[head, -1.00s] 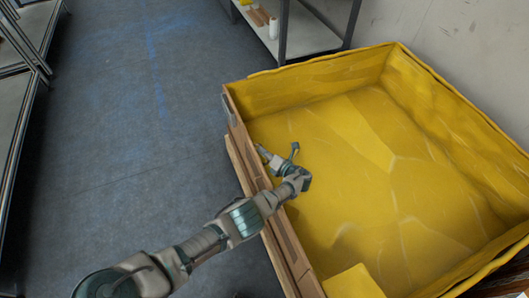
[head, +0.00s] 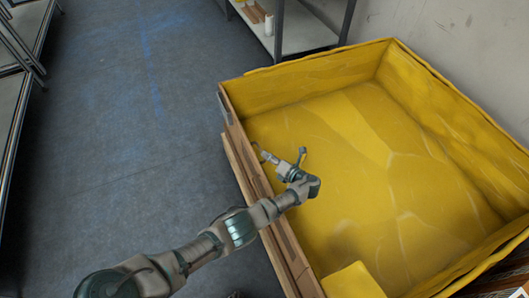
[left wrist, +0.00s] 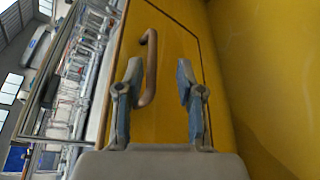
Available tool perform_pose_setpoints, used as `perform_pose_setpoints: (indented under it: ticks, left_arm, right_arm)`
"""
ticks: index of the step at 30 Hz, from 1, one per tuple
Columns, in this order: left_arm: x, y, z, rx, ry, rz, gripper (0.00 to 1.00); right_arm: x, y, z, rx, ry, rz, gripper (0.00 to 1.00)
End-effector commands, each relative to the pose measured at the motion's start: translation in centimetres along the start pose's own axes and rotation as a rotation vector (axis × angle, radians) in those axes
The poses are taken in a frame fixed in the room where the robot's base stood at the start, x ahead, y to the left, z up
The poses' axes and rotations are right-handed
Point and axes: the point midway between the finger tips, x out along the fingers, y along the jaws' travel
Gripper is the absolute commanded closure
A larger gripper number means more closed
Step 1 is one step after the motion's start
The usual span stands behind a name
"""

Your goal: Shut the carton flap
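The carton is a large open box with yellow inside walls (head: 315,76) and a brown left side (head: 240,150), on the right of the head view. My left gripper (head: 284,157) reaches over the brown side and is over the yellow interior, its fingers spread and empty. In the left wrist view, the open fingers (left wrist: 158,95) face a yellow panel (left wrist: 178,50) with dark edge lines. A brown curved handle (left wrist: 151,60) on that panel lies between the fingertips, nearer the left one. I cannot tell whether this panel is the flap. My right gripper is not in view.
A shelf rack (head: 300,35) with small items stands behind the carton. Another rack (head: 22,90) stands at the far left. The grey floor (head: 130,140) between them is clear. A plain wall (head: 470,50) is close on the right.

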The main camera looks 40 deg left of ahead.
Motion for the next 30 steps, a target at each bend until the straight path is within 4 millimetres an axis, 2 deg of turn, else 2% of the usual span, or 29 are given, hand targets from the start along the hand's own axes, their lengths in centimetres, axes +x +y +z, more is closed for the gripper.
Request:
perform_pose_setpoints:
  ticks: [1,3,6,10,15,30]
  left_arm:
    - [-1.4,-0.1,0.1,-0.003,-0.002,-0.005,0.63]
    - [-3.0,-0.2,0.1,-0.002,-0.001,-0.005,0.63]
    - [-4.8,-0.2,0.1,0.000,-0.001,-0.005,0.63]
    - [-6.3,-0.3,0.1,0.000,0.000,-0.003,0.63]
    - [-7.0,-0.3,0.1,0.000,0.000,-0.002,0.63]
    - [-7.0,-0.2,0.2,-0.002,0.000,-0.002,0.63]
  right_arm:
    - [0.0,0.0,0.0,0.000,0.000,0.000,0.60]
    - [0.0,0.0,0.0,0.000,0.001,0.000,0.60]
    - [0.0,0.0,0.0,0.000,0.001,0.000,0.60]
    - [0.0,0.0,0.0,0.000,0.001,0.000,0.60]
    - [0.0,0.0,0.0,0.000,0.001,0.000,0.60]
    - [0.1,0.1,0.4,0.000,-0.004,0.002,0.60]
